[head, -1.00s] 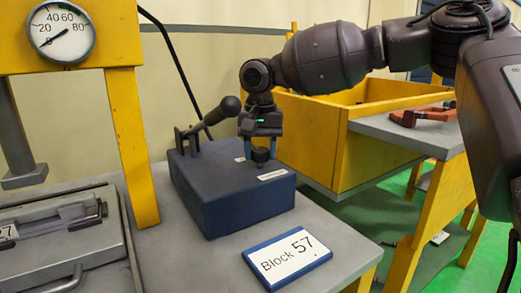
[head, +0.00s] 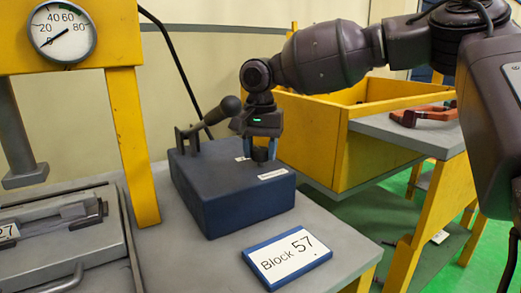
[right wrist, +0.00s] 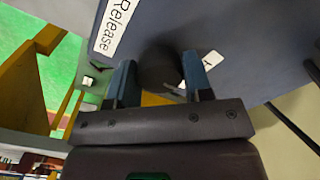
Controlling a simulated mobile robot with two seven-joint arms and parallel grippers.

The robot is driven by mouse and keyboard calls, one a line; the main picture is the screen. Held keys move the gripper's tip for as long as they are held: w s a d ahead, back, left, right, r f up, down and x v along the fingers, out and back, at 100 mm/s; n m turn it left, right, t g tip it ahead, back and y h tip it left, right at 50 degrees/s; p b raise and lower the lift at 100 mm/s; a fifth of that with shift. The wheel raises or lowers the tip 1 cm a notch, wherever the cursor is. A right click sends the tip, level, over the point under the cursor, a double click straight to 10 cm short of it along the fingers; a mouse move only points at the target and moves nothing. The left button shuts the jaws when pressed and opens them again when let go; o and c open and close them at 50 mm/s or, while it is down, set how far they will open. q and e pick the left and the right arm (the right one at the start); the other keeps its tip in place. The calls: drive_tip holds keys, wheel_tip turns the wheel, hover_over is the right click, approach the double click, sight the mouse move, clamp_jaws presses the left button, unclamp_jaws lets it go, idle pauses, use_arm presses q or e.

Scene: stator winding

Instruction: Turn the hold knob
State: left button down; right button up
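The dark round hold knob (right wrist: 160,68) is on top of a dark blue block-shaped box (head: 238,208). My right gripper (head: 261,154) points down over the box top. In the right wrist view its two blue fingers (right wrist: 160,78) stand on either side of the knob, which fills nearly all the room between them. In the head view the fingers mostly hide the knob. A white "Release" label (right wrist: 113,25) lies beside the knob. A second label (right wrist: 210,61) is partly covered by a finger. My left gripper is out of view.
A lever with a black grip (head: 221,110) rises at the box's back left. A yellow press frame (head: 133,150) with a gauge (head: 62,31) stands left. A "Block 57" sign (head: 287,257) lies in front. A yellow bin (head: 385,160) is behind, right.

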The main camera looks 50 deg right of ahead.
drive_tip(key=o, duration=0.4)
drive_tip(key=shift+n, duration=0.3)
